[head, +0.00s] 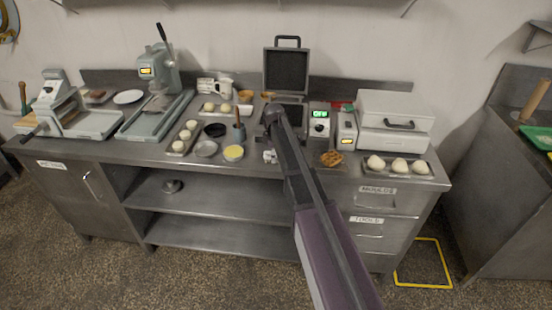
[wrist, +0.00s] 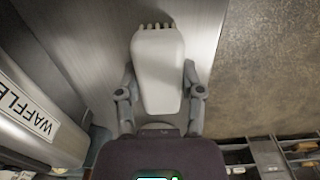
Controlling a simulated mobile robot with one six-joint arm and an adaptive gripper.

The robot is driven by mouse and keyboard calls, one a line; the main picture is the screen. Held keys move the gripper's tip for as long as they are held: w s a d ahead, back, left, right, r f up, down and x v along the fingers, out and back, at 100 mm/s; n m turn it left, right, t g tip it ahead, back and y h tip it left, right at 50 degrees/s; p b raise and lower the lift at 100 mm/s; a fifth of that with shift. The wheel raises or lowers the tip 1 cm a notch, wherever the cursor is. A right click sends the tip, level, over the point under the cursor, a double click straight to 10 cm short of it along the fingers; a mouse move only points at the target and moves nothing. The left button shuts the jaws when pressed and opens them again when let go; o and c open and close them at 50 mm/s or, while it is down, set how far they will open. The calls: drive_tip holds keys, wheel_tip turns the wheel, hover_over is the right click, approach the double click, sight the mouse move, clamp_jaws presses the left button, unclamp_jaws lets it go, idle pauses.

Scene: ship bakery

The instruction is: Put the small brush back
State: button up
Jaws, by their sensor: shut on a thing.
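My gripper (wrist: 160,72) is shut on the small brush (wrist: 158,62), with one finger on each side. The brush has a broad whitish body and several short pale tips at its far end. In the head view, the end of my arm is over the counter in front of the open waffle iron (head: 286,71). A small whitish thing (head: 270,156) shows just below it near the counter's front edge; I cannot tell whether it is the brush. A grey-blue cup (head: 239,132) with a brown handle upright in it stands to the left.
A yellow-filled bowl (head: 233,153), a metal bowl (head: 206,149) and a dark bowl (head: 215,130) stand left of my arm. A waffle (head: 331,158) and a dough tray (head: 425,176) lie to the right. The lower shelf (head: 220,197) is mostly bare.

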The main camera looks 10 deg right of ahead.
drive_tip(key=shift+f, duration=0.2)
drive_tip(key=o, duration=1)
drive_tip(key=shift+r, duration=0.1)
drive_tip(key=shift+r, duration=0.15)
wheel_tip(320, 180, up, 12)
drive_tip(key=p, duration=1.2)
idle(0.3)
